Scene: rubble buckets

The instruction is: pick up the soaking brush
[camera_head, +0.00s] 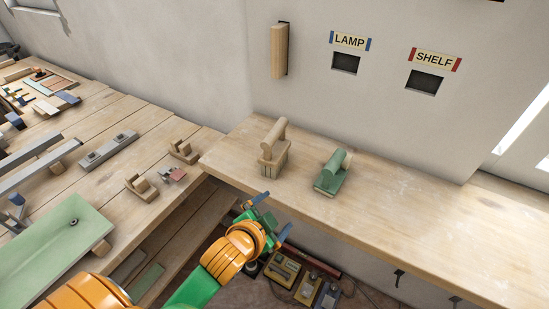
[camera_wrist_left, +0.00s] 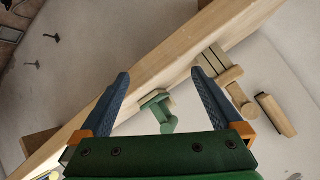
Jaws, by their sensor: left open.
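Two handled tools stand on the wooden wall bench (camera_head: 400,220); I cannot tell for sure which is the soaking brush. One is a pale wooden block with an upright handle (camera_head: 274,150), at the left, also in the left wrist view (camera_wrist_left: 240,98). The other is a green block with a green and pale handle (camera_head: 330,178), to its right, also in the left wrist view (camera_wrist_left: 158,106). My left gripper (camera_head: 275,213) is open and empty, in front of the bench edge and apart from both tools. My right gripper is not in view.
A pale wooden bar (camera_head: 279,52) is on the wall, near LAMP (camera_head: 350,41) and SHELF (camera_head: 435,59) labels above dark openings. A cluttered workbench (camera_head: 120,170) with a green board (camera_head: 62,240) lies left. Several tools lie below. The right bench top is clear.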

